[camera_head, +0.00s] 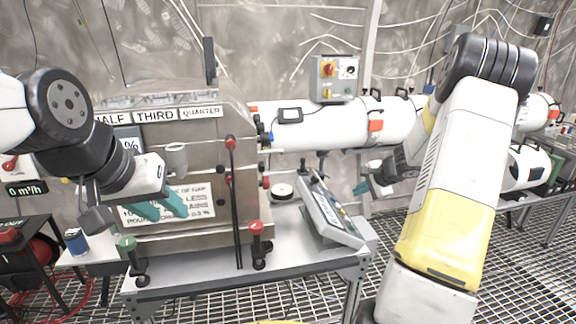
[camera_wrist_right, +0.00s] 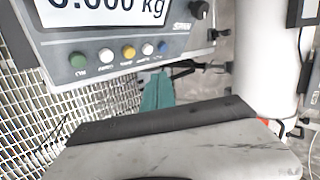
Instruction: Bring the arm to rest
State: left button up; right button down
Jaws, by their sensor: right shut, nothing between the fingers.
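My left arm comes in from the left in the head view. Its gripper (camera_head: 162,208) has two teal fingers set apart, in front of the grey cabinet with the HALF, THIRD and QUARTER labels. I see nothing between them. My right arm, white and yellow, bends down from the upper right. Its gripper (camera_head: 362,187) is small and partly hidden behind the arm, just right of the scale display. In the right wrist view the teal fingers (camera_wrist_right: 157,92) are together and empty, below the row of coloured buttons on the display.
The scale display (camera_head: 330,212) stands tilted on a steel table (camera_head: 200,275), close to my right gripper. The grey cabinet (camera_head: 205,150) has red-knobbed levers (camera_head: 256,235). A white horizontal pipe (camera_head: 305,130) runs behind. A blue can (camera_head: 76,242) stands at left.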

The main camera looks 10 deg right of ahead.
jog(key=s+a+r+n+g+y, duration=0.1)
jog(key=s+a+r+n, duration=0.4)
jog(key=s+a+r, duration=0.3)
jog(key=s+a+r+n, duration=0.4)
jog(key=s+a+r, duration=0.1)
jog(key=a+r, duration=0.6)
jog(key=s+a+r+n, duration=0.1)
jog(key=s+n, duration=0.2)
jog(key=s, duration=0.7)
jog(key=s+a+r+n+h, duration=0.1)
jog(key=s+n, duration=0.3)
jog(key=s, duration=0.6)
jog(key=shift+a+r+g+h, duration=0.3)
jog(key=shift+a+g, duration=0.1)
jog(key=shift+a, duration=0.15)
jog(key=shift+s, duration=0.1)
